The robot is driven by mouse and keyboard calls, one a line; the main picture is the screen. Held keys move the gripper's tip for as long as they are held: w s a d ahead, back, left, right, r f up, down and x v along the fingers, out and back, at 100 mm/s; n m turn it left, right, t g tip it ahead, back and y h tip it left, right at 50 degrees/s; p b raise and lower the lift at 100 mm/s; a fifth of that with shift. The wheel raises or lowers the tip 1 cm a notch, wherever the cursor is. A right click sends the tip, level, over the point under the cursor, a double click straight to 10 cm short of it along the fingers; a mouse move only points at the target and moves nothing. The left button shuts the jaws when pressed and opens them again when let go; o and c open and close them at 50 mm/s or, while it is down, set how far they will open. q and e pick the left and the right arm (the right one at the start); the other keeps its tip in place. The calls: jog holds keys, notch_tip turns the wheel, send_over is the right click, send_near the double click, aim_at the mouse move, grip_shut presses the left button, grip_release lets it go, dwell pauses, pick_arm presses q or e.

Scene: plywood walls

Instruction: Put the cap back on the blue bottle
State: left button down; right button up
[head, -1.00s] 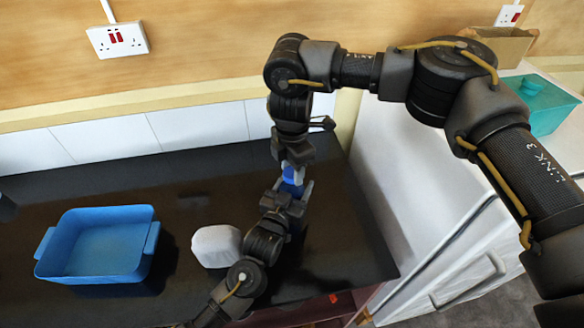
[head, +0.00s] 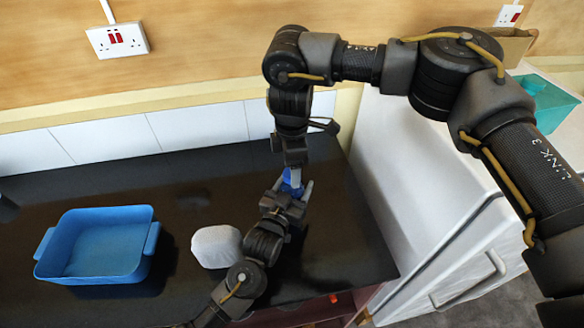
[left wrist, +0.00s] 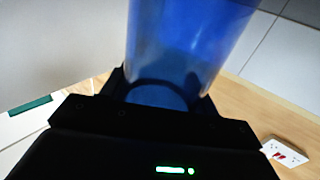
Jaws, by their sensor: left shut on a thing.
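The blue bottle (head: 288,184) shows as a small patch between my two grippers in the head view. In the left wrist view the bottle (left wrist: 185,45) is a large, see-through blue cylinder that fills the top middle. My left gripper (head: 293,190) is shut on the bottle. My right gripper (head: 295,172) points down at the bottle from above, with its tips very close to it. Whether it is open or shut is too small to tell. I cannot make out the cap; the right gripper may hide it.
A blue tray (head: 149,238) stands on the black worktop (head: 90,185) at left. A white rounded block (head: 216,246) lies just left of my left forearm. A white cabinet (head: 410,190) stands right of the worktop, with a teal box (head: 550,100) on it.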

notch_tip(320, 180, up, 11)
jog(key=shift+f, duration=0.2)
pick_arm(q)
jog(key=shift+c, duration=1.6)
grip_release()
jog(key=b+v, duration=0.2)
jog(key=v, duration=0.5)
jog(key=shift+s, duration=0.2)
pick_arm(e)
jog(key=shift+f, duration=1.2)
pick_arm(q)
jog(key=shift+a, duration=0.1)
pick_arm(e)
jog(key=shift+a, duration=0.1)
